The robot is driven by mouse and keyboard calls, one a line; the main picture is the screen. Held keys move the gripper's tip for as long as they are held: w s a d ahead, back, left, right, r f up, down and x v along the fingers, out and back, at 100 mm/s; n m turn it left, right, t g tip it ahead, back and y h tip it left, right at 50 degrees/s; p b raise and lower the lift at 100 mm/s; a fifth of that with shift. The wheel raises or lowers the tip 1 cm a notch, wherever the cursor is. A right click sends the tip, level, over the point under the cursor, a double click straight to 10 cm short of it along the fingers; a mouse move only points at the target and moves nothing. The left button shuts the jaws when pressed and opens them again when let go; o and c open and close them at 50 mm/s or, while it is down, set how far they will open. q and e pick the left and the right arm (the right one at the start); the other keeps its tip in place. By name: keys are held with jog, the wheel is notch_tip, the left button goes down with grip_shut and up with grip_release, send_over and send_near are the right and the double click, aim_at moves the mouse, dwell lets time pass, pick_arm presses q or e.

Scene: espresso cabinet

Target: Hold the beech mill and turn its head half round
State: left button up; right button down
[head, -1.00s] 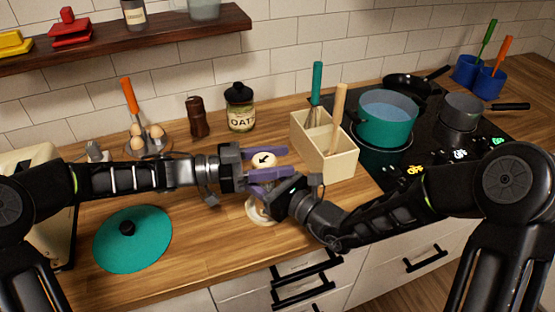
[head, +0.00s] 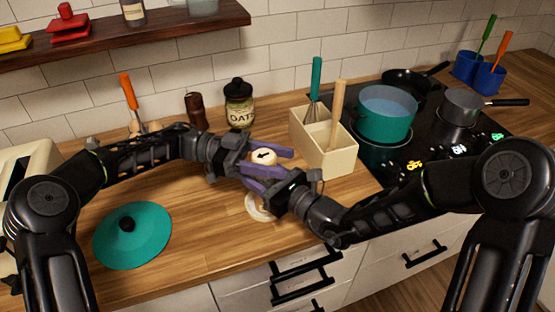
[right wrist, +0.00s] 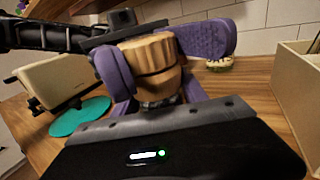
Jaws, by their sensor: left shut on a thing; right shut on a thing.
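The beech mill (head: 264,156) stands over the counter in the middle of the head view, with a dark arrow on top of its pale round head pointing left. My left gripper (head: 270,164) is shut on the head from the left, its purple fingers on either side. My right gripper (head: 268,180) is shut on the mill lower down, from the right; the body is mostly hidden there. In the right wrist view the ribbed wooden mill (right wrist: 152,55) rises between purple fingers, with a dark band below the wood.
A pale round dish (head: 257,208) lies under the grippers. A teal lid (head: 145,240) lies at front left. A divided utensil box (head: 328,150) stands close on the right, beside the hob with a teal pot (head: 385,125). An oats jar (head: 239,105) and brown mill (head: 196,110) stand behind.

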pick_arm(q)
jog(key=o, duration=1.4)
notch_tip(320, 180, up, 10)
jog(key=shift+c, duration=0.2)
